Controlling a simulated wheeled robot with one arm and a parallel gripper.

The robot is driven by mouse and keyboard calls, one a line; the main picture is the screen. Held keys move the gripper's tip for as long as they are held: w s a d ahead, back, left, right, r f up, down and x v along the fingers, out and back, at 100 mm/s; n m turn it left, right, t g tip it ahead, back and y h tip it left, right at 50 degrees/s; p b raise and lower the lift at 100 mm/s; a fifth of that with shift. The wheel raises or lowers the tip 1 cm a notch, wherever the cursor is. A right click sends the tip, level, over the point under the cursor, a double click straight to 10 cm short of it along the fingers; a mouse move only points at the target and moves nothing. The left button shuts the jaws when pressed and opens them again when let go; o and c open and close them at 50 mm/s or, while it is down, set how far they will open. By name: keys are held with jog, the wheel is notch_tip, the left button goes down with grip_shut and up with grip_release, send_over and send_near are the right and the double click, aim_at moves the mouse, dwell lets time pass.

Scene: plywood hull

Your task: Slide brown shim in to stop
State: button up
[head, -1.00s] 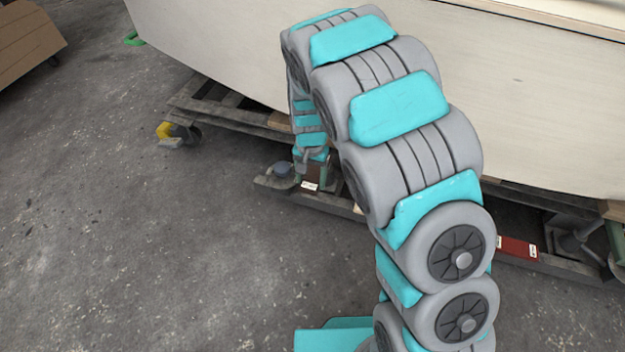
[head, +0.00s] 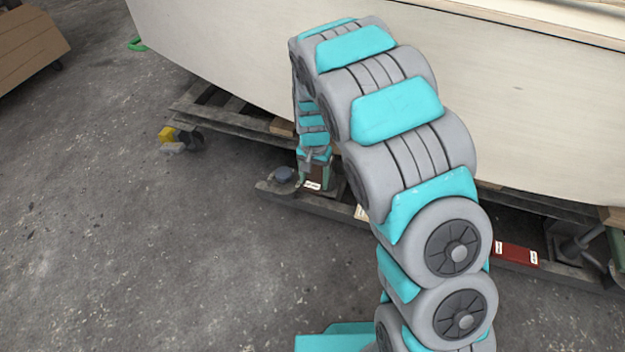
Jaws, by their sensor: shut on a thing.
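The brown shim (head: 315,173), with a white label at its lower end, is low beside the hull's support frame. My gripper (head: 313,158) reaches down from above and is shut on the shim. The shim's far side and its slot are hidden, so I cannot tell how far in it sits or whether it touches a stop.
The pale plywood hull (head: 540,100) rests above a dark support frame (head: 265,188). A red shim (head: 515,253) with white labels lies on the frame at right, near a grey jack (head: 575,245). The concrete floor in front is clear.

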jog(key=shift+w+d+p, duration=0.2)
jog(key=shift+w+d, duration=0.25)
jog(key=shift+w, duration=0.8)
jog(key=shift+w+d+p, duration=0.2)
jog(key=shift+w+d, duration=0.25)
jog(key=shift+w, duration=0.85)
jog(key=shift+w+d+p, duration=0.2)
jog(key=shift+w+d, duration=0.25)
jog(key=shift+w, duration=0.8)
jog(key=shift+w+r, duration=0.15)
